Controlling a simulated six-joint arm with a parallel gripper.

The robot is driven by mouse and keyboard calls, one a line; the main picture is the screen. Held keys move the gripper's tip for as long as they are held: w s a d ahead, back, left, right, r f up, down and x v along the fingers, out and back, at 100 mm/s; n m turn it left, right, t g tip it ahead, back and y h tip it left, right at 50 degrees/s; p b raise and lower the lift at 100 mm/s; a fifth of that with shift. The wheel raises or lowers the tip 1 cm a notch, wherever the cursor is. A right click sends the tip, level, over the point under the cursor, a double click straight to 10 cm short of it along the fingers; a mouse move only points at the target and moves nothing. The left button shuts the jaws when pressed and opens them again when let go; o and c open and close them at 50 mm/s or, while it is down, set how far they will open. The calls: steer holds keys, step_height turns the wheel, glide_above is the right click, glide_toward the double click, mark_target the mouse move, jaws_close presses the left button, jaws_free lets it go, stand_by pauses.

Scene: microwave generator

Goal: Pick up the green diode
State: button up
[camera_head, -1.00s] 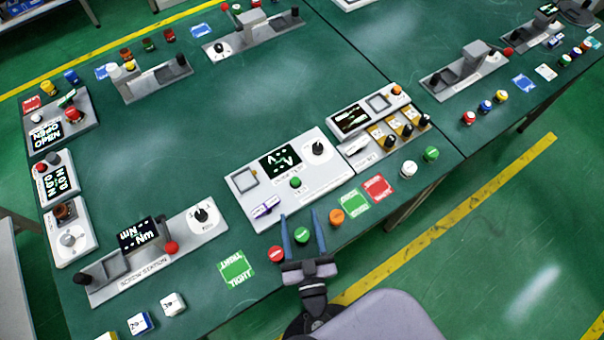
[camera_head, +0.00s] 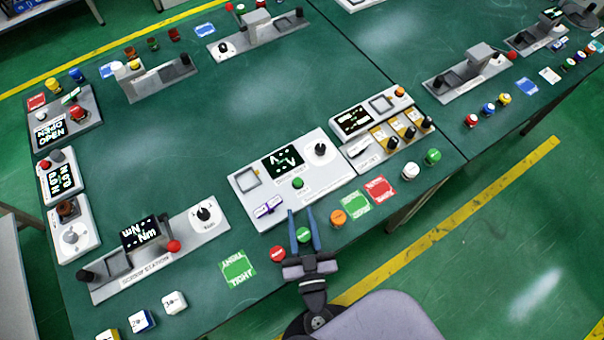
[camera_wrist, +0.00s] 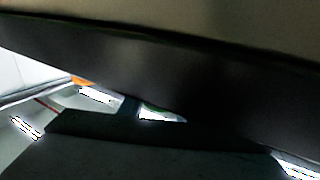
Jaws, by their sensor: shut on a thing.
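The green diode (camera_head: 304,235) is a small round green piece at the front edge of the table in the head view. My gripper (camera_head: 300,210) has its two blue fingers on either side of it, shut on it. The diode appears to be at table level; I cannot tell whether it is lifted. In the wrist view dark shapes fill most of the picture, and the diode cannot be made out clearly there.
A red round piece (camera_head: 278,253) lies just left of my gripper, and an orange one (camera_head: 338,217) just right. A white station panel (camera_head: 235,189) with a screen stands behind. A green card (camera_head: 238,268) lies left. Another green piece (camera_head: 433,156) is far right.

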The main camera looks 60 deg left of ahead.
step_height(320, 180, up, 10)
steer(key=p, duration=0.1)
stand_by(0.4)
steer(key=shift+f, duration=0.1)
